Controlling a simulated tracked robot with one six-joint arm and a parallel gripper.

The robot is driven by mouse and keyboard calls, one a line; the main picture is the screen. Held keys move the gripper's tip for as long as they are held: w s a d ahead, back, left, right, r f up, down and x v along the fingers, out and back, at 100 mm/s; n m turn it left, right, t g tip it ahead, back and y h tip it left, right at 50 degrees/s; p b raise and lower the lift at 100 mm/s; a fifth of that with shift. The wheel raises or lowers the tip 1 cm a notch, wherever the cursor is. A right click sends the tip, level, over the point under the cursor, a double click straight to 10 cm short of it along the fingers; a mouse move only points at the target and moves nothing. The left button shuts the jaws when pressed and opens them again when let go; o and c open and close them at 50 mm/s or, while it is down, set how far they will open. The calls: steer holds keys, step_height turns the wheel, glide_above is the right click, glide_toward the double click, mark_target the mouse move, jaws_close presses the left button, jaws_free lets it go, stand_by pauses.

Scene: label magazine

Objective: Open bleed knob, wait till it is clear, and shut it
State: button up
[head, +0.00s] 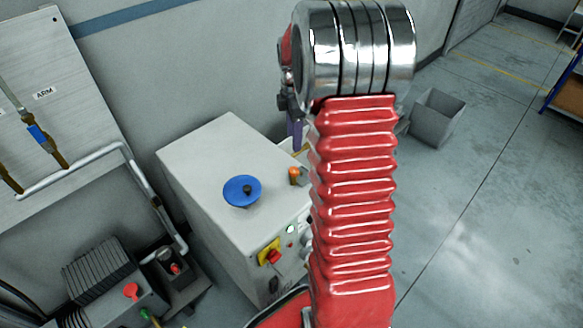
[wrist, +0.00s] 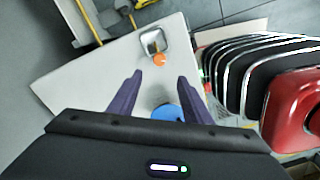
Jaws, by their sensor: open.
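A small orange knob (head: 294,174), which looks like the bleed knob, is on top of the pale cabinet (head: 205,160), near its right edge. It also shows in the wrist view (wrist: 159,60), beside a silver-framed fitting (wrist: 153,41) with a dark and brownish inside, too small to read. My gripper (wrist: 160,77) is open, its two purple fingers apart and empty above the cabinet top. The orange knob appears just beyond the fingertips. In the head view one purple finger (head: 295,132) shows; my arm hides the rest.
A blue handwheel (head: 242,191) is on the cabinet top; part of it shows between my fingers in the wrist view (wrist: 168,112). A red and yellow switch (head: 270,254) is on the cabinet front. Pipes (head: 90,165) run at left. A grey bin (head: 436,117) stands on open floor.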

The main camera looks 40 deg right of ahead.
mark_target(294, 169)
step_height(294, 169, down, 14)
steer(key=shift+r, duration=0.1)
stand_by(0.7)
steer(key=shift+c, duration=0.7)
